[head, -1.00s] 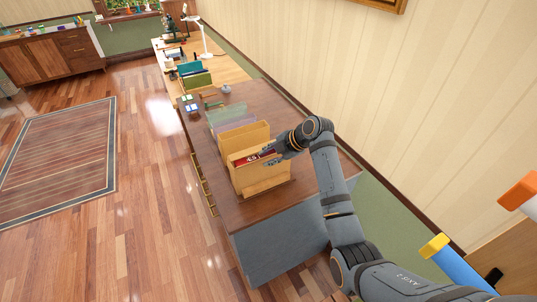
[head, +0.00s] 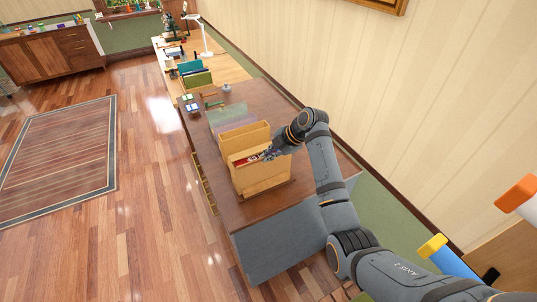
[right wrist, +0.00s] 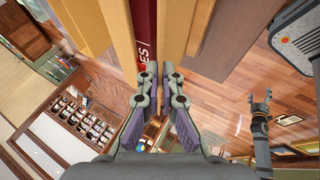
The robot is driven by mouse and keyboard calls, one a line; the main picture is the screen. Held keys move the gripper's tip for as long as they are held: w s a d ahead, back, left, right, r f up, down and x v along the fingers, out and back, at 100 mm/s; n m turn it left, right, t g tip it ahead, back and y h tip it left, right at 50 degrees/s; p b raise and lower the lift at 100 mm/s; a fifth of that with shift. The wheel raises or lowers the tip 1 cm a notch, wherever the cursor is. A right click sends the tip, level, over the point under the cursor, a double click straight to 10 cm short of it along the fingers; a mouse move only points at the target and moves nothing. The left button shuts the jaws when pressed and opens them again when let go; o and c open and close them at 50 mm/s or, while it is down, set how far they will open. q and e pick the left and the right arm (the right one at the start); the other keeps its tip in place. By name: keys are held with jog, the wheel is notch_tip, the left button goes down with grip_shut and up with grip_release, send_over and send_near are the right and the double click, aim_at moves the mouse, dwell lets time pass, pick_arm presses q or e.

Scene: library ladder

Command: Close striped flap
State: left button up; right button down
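No striped flap can be made out in either view. A tan upright holder (head: 262,178) stands on the dark brown desk, with a dark red item (head: 243,161) in its slot. My right gripper (head: 268,153) is at the holder's right end, by the red item. In the right wrist view its fingertips (right wrist: 160,70) are close together with a thin gap, just at the end of the red item (right wrist: 144,30) with white letters. I see nothing held between them. My left gripper (right wrist: 260,97) shows only in the right wrist view, at the right, empty with fingers apart.
Translucent folders (head: 230,116) stand behind the holder on the desk (head: 225,208). A lighter desk (head: 228,72) with a white lamp (head: 206,42) lies beyond. The wall (head: 400,90) runs close on the right.

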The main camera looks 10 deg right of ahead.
jog(key=shift+w+a+r+g+p, duration=0.1)
jog(key=shift+w+r+g+p, duration=0.2)
jog(key=shift+g, duration=0.4)
jog(key=shift+w+f+m+g+h+b, duration=0.1)
jog(key=shift+w+m+g+h+b, duration=0.25)
jog(key=shift+g, duration=0.35)
jog(key=shift+a+f+g+h+b, duration=0.1)
jog(key=shift+g+h+b, duration=0.3)
jog(key=shift+b, duration=0.35)
jog(key=shift+w+a+m+g+b, duration=0.1)
jog(key=shift+w+m+g+b, duration=0.15)
jog(key=shift+g+b, duration=0.8)
jog(key=shift+t+b, duration=0.35)
jog(key=c, duration=1.6)
grip_release()
jog(key=shift+o, duration=0.2)
jog(key=s+v, duration=0.1)
jog(key=v, duration=0.6)
jog(key=shift+w+r, duration=0.4)
jog(key=shift+w, duration=0.15)
